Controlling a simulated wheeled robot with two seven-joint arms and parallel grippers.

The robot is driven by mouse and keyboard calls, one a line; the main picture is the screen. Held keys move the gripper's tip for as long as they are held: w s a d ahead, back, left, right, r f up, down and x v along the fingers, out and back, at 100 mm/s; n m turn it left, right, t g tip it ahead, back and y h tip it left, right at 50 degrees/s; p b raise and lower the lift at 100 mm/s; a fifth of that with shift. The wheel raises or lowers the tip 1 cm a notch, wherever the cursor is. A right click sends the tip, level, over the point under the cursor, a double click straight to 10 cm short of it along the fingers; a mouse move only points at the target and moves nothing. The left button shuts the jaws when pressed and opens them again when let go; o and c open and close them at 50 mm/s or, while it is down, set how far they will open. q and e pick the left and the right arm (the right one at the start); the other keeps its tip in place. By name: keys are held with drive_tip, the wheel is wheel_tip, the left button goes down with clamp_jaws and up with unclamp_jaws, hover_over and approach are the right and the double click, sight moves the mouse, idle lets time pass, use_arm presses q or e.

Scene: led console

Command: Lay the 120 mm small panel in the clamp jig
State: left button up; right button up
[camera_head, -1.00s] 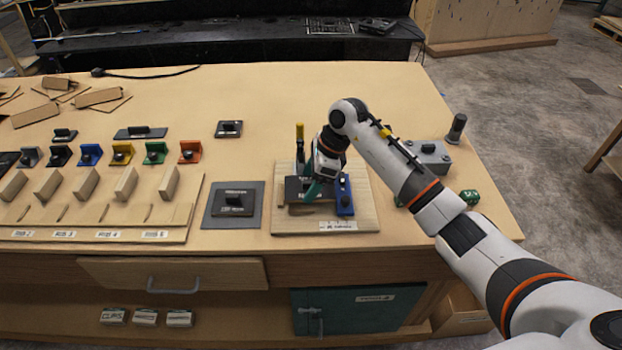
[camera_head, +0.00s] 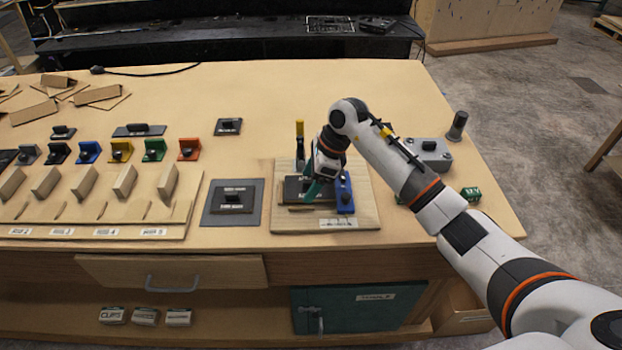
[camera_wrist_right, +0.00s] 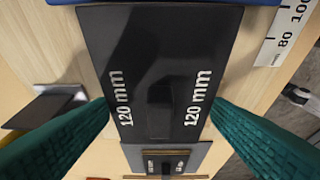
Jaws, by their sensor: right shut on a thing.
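The 120 mm small panel (camera_wrist_right: 160,75) is a dark plate with "120 mm" printed twice and a dark raised grip in its middle. In the head view the panel (camera_head: 295,188) is at the clamp jig, a light wooden board (camera_head: 362,218) with a blue block (camera_head: 345,195) and a yellow-tipped upright (camera_head: 299,145). My right gripper (camera_head: 313,186) is low over the jig. In the right wrist view its green fingers (camera_wrist_right: 160,106) are shut on the panel, one at each side. Whether the panel rests fully on the jig is hidden. My left gripper is not in view.
Left of the jig, a dark panel (camera_head: 233,201) lies on a grey mat (camera_head: 213,218). Farther left are a wooden rack (camera_head: 100,245) and several coloured brackets (camera_head: 121,150). A grey box (camera_head: 430,153) and a dark cylinder (camera_head: 457,125) stand to the right. The table's back middle is clear.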

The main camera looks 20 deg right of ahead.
drive_tip(key=shift+f+b, duration=0.35)
drive_tip(key=shift+f, duration=0.05)
idle(0.4)
drive_tip(key=o, duration=1.1)
drive_tip(key=shift+f, duration=0.1)
drive_tip(key=shift+c, duration=0.2)
drive_tip(key=shift+w+f, duration=0.1)
drive_tip(key=shift+f, duration=0.05)
drive_tip(key=b+v, duration=0.3)
drive_tip(key=v, duration=0.9)
drive_tip(key=shift+d+r+b, duration=0.15)
drive_tip(key=shift+r+b, duration=0.15)
drive_tip(key=shift+b, duration=0.1)
drive_tip(key=shift+f, duration=0.1)
